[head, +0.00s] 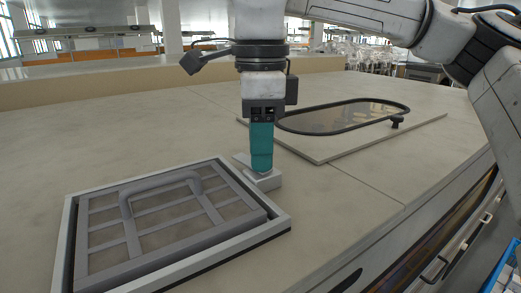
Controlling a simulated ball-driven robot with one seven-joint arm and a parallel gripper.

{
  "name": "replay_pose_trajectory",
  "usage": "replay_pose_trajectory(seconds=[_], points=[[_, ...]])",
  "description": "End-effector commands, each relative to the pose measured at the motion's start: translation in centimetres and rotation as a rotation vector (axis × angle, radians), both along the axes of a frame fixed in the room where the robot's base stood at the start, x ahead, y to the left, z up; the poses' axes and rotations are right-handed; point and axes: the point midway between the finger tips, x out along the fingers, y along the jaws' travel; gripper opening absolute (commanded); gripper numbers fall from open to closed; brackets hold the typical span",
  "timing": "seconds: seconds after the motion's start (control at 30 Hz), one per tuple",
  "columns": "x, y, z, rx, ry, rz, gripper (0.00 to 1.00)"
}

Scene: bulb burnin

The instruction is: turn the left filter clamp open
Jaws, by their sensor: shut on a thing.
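A filter panel (155,232) with grey slats and an arched handle (160,187) lies in a pale raised frame (66,245) at the lower left. A small light-grey clamp (268,181) sits at the frame's back right corner. Part of it reaches left toward the frame. My gripper (261,170) points straight down over this clamp, and its teal fingers are shut on it. The fingers hide the clamp's middle, so I cannot tell its exact turn angle. No second clamp shows clearly.
The pale counter (120,140) is clear at the back left. Its front edge drops off at the right, above drawers.

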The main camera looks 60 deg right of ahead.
Motion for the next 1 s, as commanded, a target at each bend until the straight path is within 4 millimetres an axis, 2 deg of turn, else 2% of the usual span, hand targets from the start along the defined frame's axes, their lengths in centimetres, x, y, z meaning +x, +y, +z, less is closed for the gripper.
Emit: replay_pose_trajectory(seconds=[0.4,0.93,0.97,1.0], points=[[0.11,-0.07,0.19,0.001,-0.004,-0.174,0.01],[0.13,-0.08,0.23,0.001,-0.005,-0.193,0.01],[0.13,-0.07,0.23,0.001,-0.005,-0.193,0.34],[0.12,-0.07,0.22,0.001,-0.005,-0.193,0.38]])
